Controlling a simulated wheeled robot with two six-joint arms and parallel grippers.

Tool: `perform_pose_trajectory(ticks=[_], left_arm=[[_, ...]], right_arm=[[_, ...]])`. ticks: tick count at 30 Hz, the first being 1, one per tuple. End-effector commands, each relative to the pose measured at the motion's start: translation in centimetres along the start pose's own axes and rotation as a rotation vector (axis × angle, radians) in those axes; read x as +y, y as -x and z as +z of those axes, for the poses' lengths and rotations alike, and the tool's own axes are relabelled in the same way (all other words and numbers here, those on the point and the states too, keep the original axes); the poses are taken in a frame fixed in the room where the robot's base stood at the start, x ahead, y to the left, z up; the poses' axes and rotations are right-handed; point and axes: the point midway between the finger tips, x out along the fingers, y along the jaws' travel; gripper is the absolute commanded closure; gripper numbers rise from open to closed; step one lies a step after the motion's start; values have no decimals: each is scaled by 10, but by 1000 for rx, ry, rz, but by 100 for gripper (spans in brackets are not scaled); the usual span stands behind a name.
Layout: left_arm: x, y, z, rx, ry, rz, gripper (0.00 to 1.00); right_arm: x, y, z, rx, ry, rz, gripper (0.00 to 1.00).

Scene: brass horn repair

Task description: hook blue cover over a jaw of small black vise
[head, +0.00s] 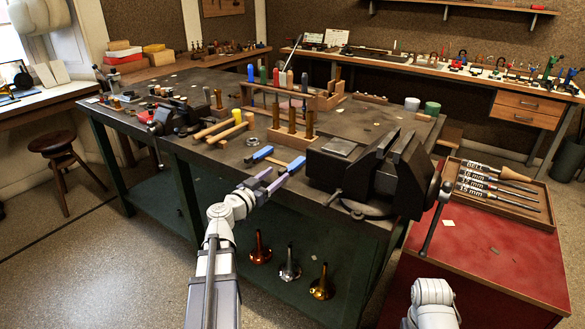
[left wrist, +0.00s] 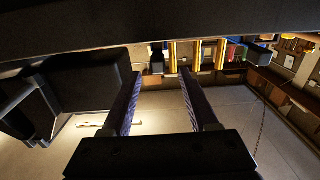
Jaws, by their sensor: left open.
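Two blue covers lie at the bench's front edge, a left one (head: 262,153) and a right one (head: 297,164). My left gripper (head: 275,179) is open at the front edge, just in front of them. Its right fingertip appears close to the right cover; I cannot tell if they touch. In the left wrist view the fingers (left wrist: 160,98) are spread with nothing held between them. A small dark vise (head: 178,116) stands at the bench's left end, its jaws hard to make out. A big black vise (head: 375,172) stands at the right front corner. My right gripper is out of view.
Wooden-handled mallets (head: 222,130), a tape ring (head: 250,140) and a wooden block with upright handles (head: 292,135) stand behind the covers. A red cabinet (head: 480,245) with a tool tray (head: 548,205) is at right.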

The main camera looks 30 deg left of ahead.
Motion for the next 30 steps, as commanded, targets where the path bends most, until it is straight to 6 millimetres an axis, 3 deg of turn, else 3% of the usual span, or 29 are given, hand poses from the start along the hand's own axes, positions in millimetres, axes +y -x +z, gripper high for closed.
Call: perform_pose_trajectory(ticks=[7,14,24,30], left_arm=[[0,-24,0,-1,1,3,40],[1,-30,0,-1,1,3,40],[0,-75,1,0,1,2,40],[2,-77,1,0,0,1,40]], right_arm=[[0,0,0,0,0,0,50],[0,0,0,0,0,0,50],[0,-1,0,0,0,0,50],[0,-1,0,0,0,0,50]])
